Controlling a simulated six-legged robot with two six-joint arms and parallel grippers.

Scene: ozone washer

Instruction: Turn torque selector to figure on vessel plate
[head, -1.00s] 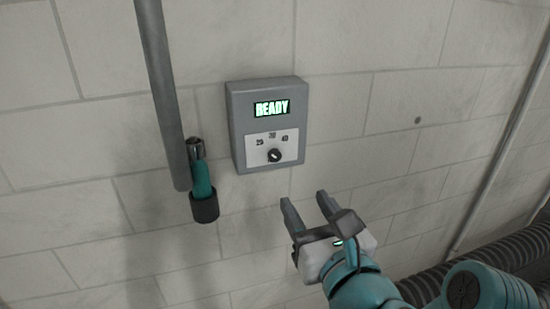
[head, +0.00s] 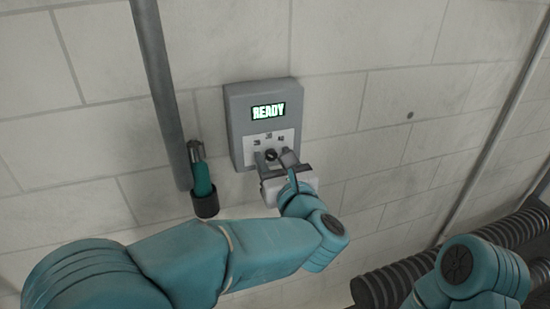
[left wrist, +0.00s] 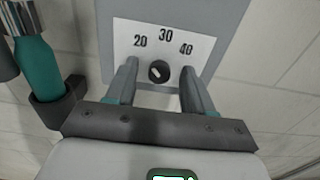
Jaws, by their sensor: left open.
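The torque selector is a small round black knob (head: 270,155) on the white scale plate of a grey wall box (head: 240,115). In the left wrist view the knob (left wrist: 158,72) sits below the figures 20, 30 and 40. Its pale mark slants between upper left and lower right; which end points is unclear. My left gripper (head: 273,157) is at the box, its open fingers on either side of the knob. In the left wrist view a gap shows between the knob and each finger (left wrist: 160,85). The vessel plate is not identifiable. My right gripper is out of view.
The box display (head: 268,110) reads READY. Left of the box, a teal tool (head: 201,178) stands in a dark holder (head: 205,206), beside a grey vertical pipe (head: 160,90). Ribbed dark hoses (head: 400,275) run at lower right. The wall right of the box is clear.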

